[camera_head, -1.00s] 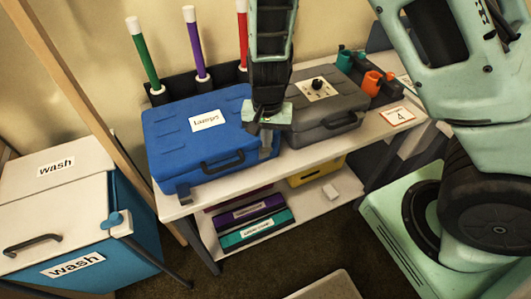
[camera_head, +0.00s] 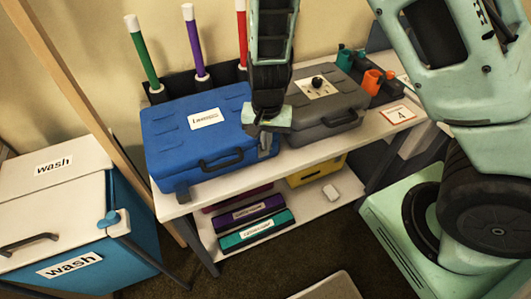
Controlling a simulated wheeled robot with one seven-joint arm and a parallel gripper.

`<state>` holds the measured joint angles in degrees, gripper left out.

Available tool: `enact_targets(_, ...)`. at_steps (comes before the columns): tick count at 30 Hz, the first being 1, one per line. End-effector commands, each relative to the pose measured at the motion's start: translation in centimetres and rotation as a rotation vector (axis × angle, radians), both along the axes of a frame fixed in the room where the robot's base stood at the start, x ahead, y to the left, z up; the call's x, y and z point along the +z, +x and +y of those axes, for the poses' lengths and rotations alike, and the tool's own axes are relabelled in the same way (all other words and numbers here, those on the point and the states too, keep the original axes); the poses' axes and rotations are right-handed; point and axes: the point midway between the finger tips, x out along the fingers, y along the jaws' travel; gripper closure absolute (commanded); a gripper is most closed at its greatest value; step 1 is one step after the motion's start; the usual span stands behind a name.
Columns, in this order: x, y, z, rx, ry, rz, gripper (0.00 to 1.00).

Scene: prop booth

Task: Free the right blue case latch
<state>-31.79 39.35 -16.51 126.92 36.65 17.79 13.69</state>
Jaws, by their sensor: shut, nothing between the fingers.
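The blue case (camera_head: 190,125) lies closed on the white table, with a white label on its lid and a dark handle on its front. A grey left latch (camera_head: 183,193) shows at its front left corner. My gripper (camera_head: 265,132) is shut and points down at the case's front right corner, right of the handle. A grey piece that looks like the right latch (camera_head: 267,148) shows just below the fingers. The gripper partly hides it, so I cannot tell whether they touch or whether the latch is open.
A grey case (camera_head: 322,125) stands close to the right of the blue case. Green, purple and red sticks stand in a dark holder behind. The white table (camera_head: 215,187) has a shelf below with several coloured boxes. A wash bin (camera_head: 60,195) stands at left.

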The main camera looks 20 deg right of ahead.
Motion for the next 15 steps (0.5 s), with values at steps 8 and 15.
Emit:
enact_targets(8, -2.08, -0.35, 0.09, 0.002, -0.007, 0.008, 1.0)
enact_targets(15, -2.33, -0.37, 0.16, 0.001, -0.006, 0.008, 1.0)
